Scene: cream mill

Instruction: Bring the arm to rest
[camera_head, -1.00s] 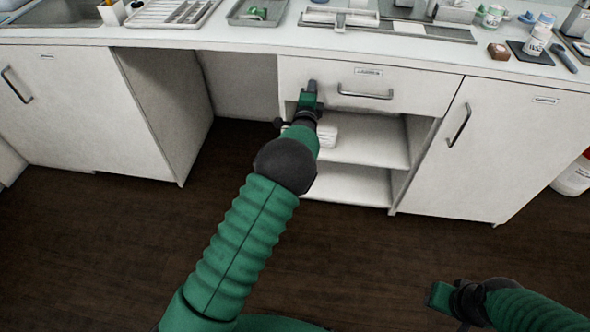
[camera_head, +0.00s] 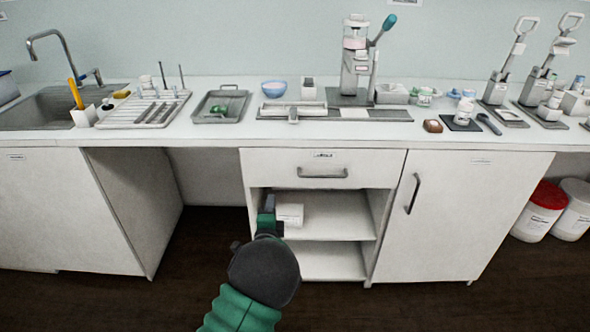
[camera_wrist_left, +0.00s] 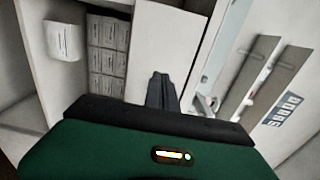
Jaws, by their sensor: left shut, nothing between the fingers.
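My left arm, green with a dark wrist, rises from the bottom of the head view. Its gripper (camera_head: 267,208) is shut and empty, in front of the open shelves under the drawer, just left of a small white box (camera_head: 290,214). In the left wrist view the dark fingers (camera_wrist_left: 161,90) are together, with nothing between them. My right gripper is out of the head view.
The drawer (camera_head: 322,168) above the shelves is shut. The counter (camera_head: 225,133) holds a tray (camera_head: 221,104), a press (camera_head: 355,65) and a blue bowl (camera_head: 274,88). A cabinet door (camera_head: 440,215) is shut. Tubs (camera_head: 540,212) stand at right. Stacked boxes (camera_wrist_left: 108,45) show in the wrist view.

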